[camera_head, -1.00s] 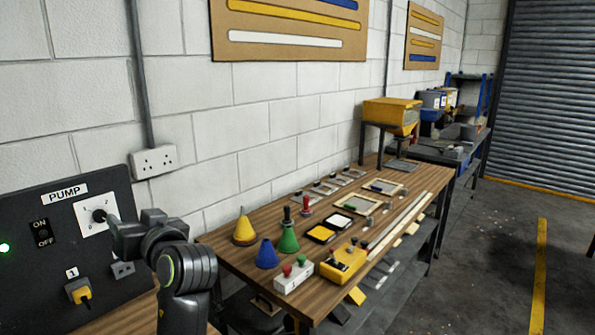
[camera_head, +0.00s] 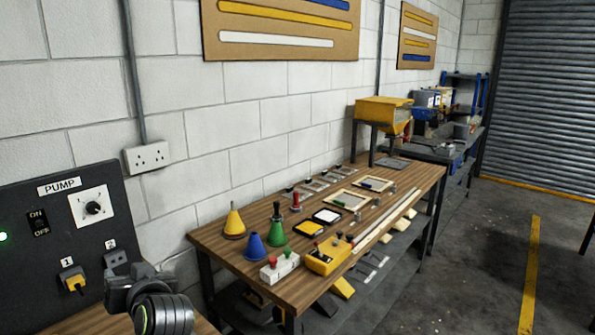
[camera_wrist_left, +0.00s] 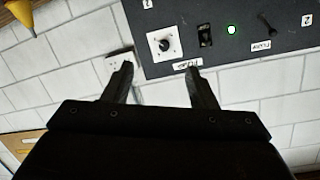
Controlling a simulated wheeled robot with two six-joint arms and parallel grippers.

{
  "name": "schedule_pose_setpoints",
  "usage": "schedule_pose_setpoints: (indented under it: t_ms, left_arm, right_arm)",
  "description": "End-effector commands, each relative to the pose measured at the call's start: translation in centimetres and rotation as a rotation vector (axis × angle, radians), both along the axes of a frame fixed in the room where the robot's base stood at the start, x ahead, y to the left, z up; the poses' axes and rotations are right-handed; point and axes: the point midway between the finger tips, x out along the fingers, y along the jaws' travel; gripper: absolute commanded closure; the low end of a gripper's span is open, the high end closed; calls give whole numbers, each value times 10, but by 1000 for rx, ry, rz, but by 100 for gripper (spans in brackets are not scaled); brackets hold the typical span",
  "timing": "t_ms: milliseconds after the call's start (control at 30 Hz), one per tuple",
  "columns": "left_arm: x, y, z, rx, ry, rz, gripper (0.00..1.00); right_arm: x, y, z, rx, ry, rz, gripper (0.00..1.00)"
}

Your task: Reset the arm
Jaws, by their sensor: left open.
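My left gripper (camera_head: 130,284) is low at the left of the head view, in front of the pump panel's lower right part. In the left wrist view its two fingers (camera_wrist_left: 158,72) stand apart with nothing between them. The black pump panel (camera_head: 48,208) has a black knob on a white plate (camera_head: 92,208), an ON/OFF switch (camera_head: 39,222) and a lit green lamp (camera_head: 3,237). The panel also shows in the left wrist view (camera_wrist_left: 265,58), beyond the fingers. A yellow plug (camera_head: 73,280) sits at outlet 1. My right gripper is not in view.
A wooden bench (camera_head: 215,250) holds yellow, blue and green cones, a white button box (camera_head: 279,267), a yellow box (camera_head: 328,256) and frames. A white wall socket (camera_head: 147,157) is above the panel's right edge. Floor on the right is clear.

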Motion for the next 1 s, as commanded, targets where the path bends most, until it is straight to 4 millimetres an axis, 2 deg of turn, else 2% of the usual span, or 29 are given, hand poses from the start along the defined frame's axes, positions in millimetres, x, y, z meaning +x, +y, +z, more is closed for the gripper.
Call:
schedule_pose_setpoints:
  t_ms: [33, 167, 267, 400, 500, 600, 700, 1000]
  left_arm:
    - [-7, 4, -18, -15, 36, -8, 48]
    - [-31, 12, -68, -67, 133, -46, 48]
    - [-61, 16, -115, -125, 236, -85, 48]
    - [-113, 18, -173, -213, 381, -144, 48]
    - [-156, 16, -208, -278, 484, -185, 48]
    - [-199, 12, -235, -345, 580, -225, 48]
    - [-237, 5, -253, -404, 659, -260, 48]
    - [-328, -14, -277, -548, 839, -337, 48]
  right_arm:
    - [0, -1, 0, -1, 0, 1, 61]
    - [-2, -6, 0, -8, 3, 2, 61]
    - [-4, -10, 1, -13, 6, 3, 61]
    - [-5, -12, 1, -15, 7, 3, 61]
    - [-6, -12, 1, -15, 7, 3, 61]
    - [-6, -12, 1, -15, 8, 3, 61]
    - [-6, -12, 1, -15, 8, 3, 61]
    - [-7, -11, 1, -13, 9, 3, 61]
